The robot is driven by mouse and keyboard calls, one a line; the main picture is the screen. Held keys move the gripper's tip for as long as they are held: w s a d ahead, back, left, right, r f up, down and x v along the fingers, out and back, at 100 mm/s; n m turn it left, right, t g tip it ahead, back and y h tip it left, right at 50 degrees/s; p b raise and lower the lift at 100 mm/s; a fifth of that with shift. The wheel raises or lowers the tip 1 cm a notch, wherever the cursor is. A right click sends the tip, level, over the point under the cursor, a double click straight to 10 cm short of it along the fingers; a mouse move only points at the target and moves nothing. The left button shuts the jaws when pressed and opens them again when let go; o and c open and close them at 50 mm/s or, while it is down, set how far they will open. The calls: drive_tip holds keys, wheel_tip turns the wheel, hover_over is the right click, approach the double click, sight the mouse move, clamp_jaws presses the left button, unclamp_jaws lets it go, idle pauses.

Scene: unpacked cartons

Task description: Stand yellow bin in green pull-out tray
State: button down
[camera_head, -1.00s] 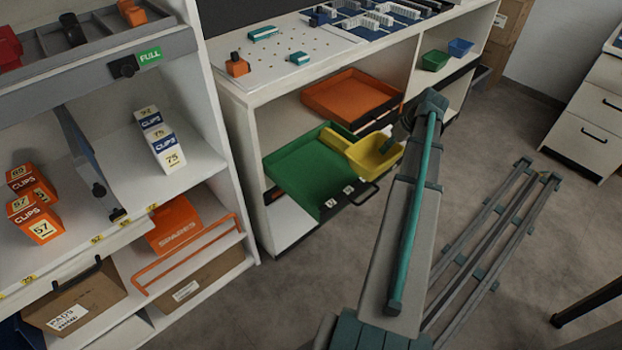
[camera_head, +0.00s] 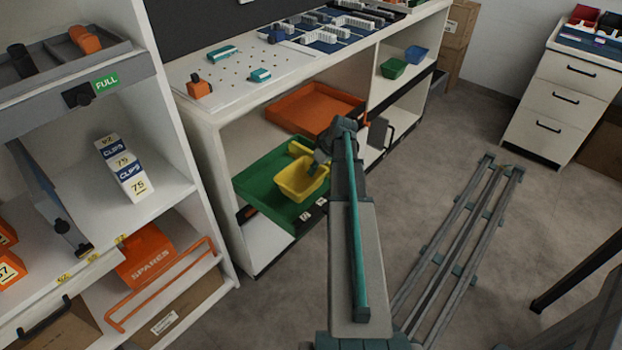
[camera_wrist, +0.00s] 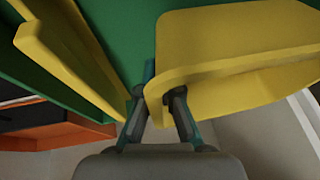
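The green pull-out tray (camera_head: 256,186) juts from the lower shelf of the middle unit. A yellow bin (camera_head: 302,180), open side up, is over the tray's front right part; I cannot tell whether its base touches the tray floor. My gripper (camera_head: 319,160) is at its far right rim. In the wrist view, my gripper's fingers (camera_wrist: 157,96) are close together at the edge of this bin's wall (camera_wrist: 225,50), seemingly pinching it. A second yellow piece (camera_head: 299,148), apparently another bin, is behind it in the tray; it also shows in the wrist view (camera_wrist: 75,45), left of my fingers.
An orange tray (camera_head: 312,108) is beside the green one, farther along the shelf. Small green (camera_head: 393,68) and blue (camera_head: 416,54) bins stand on the compartment to the right. A pegboard worktop (camera_head: 240,82) overhangs the tray's rear. The floor to the right is largely open around a low grey rail.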

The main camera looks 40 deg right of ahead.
drive_tip(key=shift+w+a+f, duration=0.25)
drive_tip(key=shift+w+f, duration=0.05)
drive_tip(key=shift+f, duration=1.75)
drive_tip(key=shift+f, duration=0.2)
drive_tip(key=c, duration=1.3)
unclamp_jaws()
drive_tip(key=shift+r, duration=0.1)
drive_tip(key=shift+r, duration=0.2)
drive_tip(key=v, duration=1.2)
drive_tip(key=shift+w+p, duration=0.1)
drive_tip(key=shift+p, duration=0.2)
